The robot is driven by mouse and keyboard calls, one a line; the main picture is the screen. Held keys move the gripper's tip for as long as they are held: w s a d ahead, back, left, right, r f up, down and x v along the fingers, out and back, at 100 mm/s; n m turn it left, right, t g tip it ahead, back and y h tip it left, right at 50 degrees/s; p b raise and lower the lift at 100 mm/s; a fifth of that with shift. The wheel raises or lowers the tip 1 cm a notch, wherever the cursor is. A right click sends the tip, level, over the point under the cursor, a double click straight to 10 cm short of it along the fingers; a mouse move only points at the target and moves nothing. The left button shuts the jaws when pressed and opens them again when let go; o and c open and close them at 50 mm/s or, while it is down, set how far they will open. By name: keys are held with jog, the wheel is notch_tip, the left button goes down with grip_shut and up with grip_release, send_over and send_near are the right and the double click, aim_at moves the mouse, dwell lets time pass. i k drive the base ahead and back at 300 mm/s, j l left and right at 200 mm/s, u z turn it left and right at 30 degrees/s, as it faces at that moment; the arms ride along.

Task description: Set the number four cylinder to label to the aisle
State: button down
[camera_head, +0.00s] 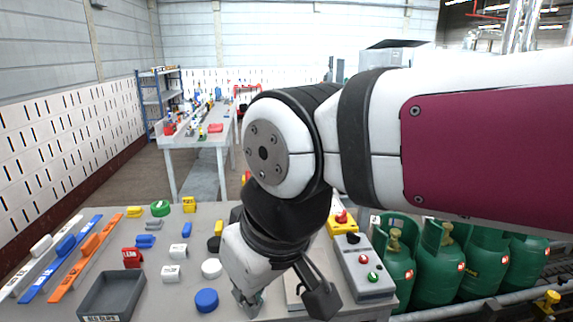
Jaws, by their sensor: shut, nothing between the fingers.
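Several green gas cylinders (436,270) stand upright in a row at the right, beyond the table's right edge. They have collars and valves on top, and small red-and-white labels show on their bodies. The print is too small to tell which cylinder is number four. My gripper (248,303) points down over the front of the grey table, left of the cylinders and apart from them. Its fingers are shut and empty. My arm crosses the upper right and hides what lies behind it.
The table (190,258) bears a blue disc (206,300), a grey tray (109,297), a control box with buttons (366,268), coloured rails and small blocks. A metal rail (440,313) runs in front of the cylinders. A second table (205,138) and blue shelving (160,92) stand behind.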

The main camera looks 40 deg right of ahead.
aim_at(529, 255)
jog(key=l+z, duration=0.1)
jog(key=z, duration=2.65)
jog(key=i+l+z, duration=0.25)
jog(key=i, duration=0.25)
jog(key=i+l+z, duration=0.25)
jog(key=i, duration=0.25)
jog(key=i+l+z, duration=0.1)
jog(key=i+z, duration=0.15)
jog(key=i, duration=0.25)
jog(key=i+u, duration=0.4)
jog(key=i+l+u, duration=0.2)
jog(key=u, duration=0.15)
jog(key=i+l+u, duration=0.2)
jog(key=u, duration=0.2)
jog(key=i+l+u, duration=0.35)
jog(key=k+j, duration=0.05)
jog(key=k, duration=0.05)
